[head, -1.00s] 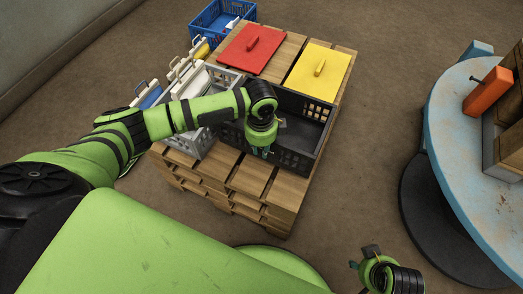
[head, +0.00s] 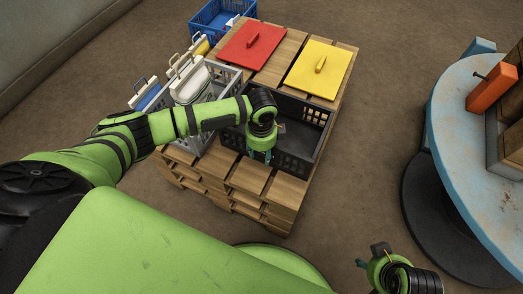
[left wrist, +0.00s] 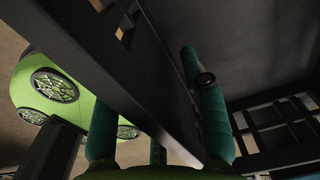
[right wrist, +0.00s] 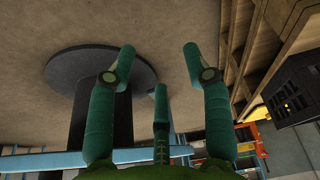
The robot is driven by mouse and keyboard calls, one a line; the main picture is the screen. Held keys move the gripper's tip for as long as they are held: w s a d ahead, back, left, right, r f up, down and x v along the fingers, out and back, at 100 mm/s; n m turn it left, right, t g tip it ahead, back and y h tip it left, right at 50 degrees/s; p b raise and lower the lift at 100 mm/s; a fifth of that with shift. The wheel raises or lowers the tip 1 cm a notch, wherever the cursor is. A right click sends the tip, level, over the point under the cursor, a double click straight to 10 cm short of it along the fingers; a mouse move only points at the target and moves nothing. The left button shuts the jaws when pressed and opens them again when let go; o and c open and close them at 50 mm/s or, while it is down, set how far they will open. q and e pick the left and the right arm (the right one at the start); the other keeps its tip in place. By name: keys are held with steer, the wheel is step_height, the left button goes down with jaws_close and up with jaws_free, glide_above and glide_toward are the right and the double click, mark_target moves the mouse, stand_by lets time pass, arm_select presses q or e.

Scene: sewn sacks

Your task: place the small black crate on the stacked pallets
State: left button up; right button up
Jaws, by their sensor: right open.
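The black crate (head: 304,110) sits on the front right of the stacked pallets (head: 248,178) in the head view. Its slotted side also shows in the right wrist view (right wrist: 292,92). My left gripper (head: 261,157) points down at the crate's near wall. In the left wrist view its fingers (left wrist: 148,95) straddle that wall, one inside the crate and one outside. They look spread; the outer fingertip is hidden by the rim. My right gripper (head: 370,264) is low at the lower right, beside the pallets. Its fingers (right wrist: 157,70) are open and empty.
A grey crate (head: 229,75) with white containers stands left of the black crate. A red lid (head: 252,46) and a yellow lid (head: 319,68) lie behind. A blue crate (head: 211,22) is at the back. A round blue table (head: 455,125) stands right; floor between is clear.

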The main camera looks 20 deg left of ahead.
arm_select(q)
steer(key=shift+r, duration=0.25)
step_height(320, 180, up, 12)
steer(key=p, duration=0.4)
arm_select(e)
step_height(320, 180, down, 10)
steer(key=shift+s+g, duration=0.35)
steer(key=shift+g, duration=0.05)
arm_select(q)
steer(key=shift+s+f, duration=0.1)
steer(key=shift+f, duration=0.05)
